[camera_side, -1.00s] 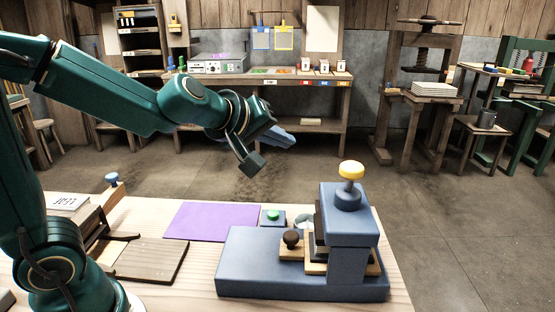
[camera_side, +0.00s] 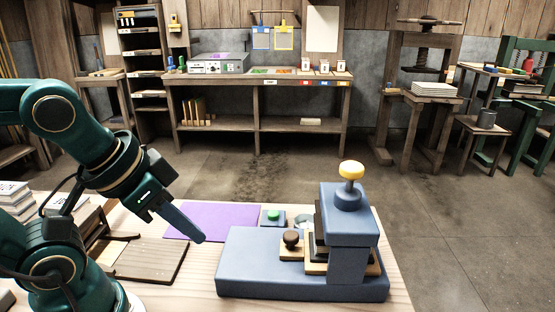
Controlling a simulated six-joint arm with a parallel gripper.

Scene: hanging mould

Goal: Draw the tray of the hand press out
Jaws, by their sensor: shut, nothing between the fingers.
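The hand press (camera_side: 348,232) is a blue block frame with a long flat base (camera_side: 255,270) and a yellow knob (camera_side: 351,170) on top. Its wooden tray (camera_side: 291,252) sits on the base with its inner part under the press head. A dark round knob (camera_side: 291,238) stands on the tray's left end. My gripper (camera_side: 198,237) is shut and empty, to the left of the press, above the table near the purple sheet. It is apart from the tray and its knob. The tray's far end is partly hidden by the press frame.
A purple sheet (camera_side: 222,218) lies behind the press base. A green button on a small block (camera_side: 273,217) is right of it. A brown wooden board (camera_side: 150,260) lies left of the base. Stacked books (camera_side: 18,200) stand at the far left.

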